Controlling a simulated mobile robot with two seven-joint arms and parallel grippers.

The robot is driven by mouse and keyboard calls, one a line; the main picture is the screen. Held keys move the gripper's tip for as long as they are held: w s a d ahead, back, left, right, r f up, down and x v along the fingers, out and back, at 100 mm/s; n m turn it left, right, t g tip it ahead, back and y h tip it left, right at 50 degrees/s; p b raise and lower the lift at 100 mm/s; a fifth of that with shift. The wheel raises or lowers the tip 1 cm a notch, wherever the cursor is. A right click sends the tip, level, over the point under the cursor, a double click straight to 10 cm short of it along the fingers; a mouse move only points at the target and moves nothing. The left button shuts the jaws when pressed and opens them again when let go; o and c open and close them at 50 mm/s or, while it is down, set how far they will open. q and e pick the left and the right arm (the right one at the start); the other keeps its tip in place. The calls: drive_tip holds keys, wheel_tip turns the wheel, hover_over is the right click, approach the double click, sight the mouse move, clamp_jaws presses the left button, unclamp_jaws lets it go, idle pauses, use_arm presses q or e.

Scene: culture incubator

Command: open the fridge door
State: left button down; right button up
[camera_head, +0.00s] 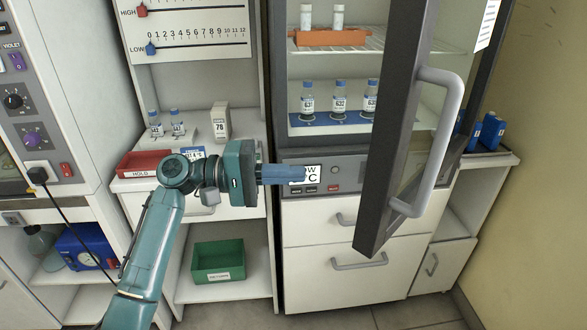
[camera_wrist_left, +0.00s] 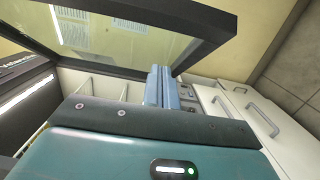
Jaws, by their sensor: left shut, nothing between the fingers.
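The fridge (camera_head: 278,80) stands with its door (camera_head: 392,140) swung outward, and the shelves inside show through the opening. The door's dark frame juts toward me, with a pale vertical handle (camera_head: 446,130) on its outer side. In the left wrist view the glass door (camera_wrist_left: 130,32) spans the top. My left gripper (camera_head: 300,173) is in front of the fridge's lower front panel, left of the door frame and away from the handle. Its blue fingers (camera_wrist_left: 160,88) are together and empty. Whether they touch the door frame, I cannot tell. My right gripper is not in view.
Inside, an orange rack (camera_head: 330,38) and a blue rack (camera_head: 340,120) hold vials. A display panel (camera_head: 335,173) and white drawers (camera_head: 335,275) are below. A wall is at right.

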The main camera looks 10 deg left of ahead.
use_arm(q)
drive_tip(key=s+p+x, duration=0.2)
drive_tip(key=x, duration=0.8)
drive_tip(key=shift+s+d, duration=0.25)
drive_tip(key=shift+s, duration=0.05)
drive_tip(key=shift+d, duration=0.15)
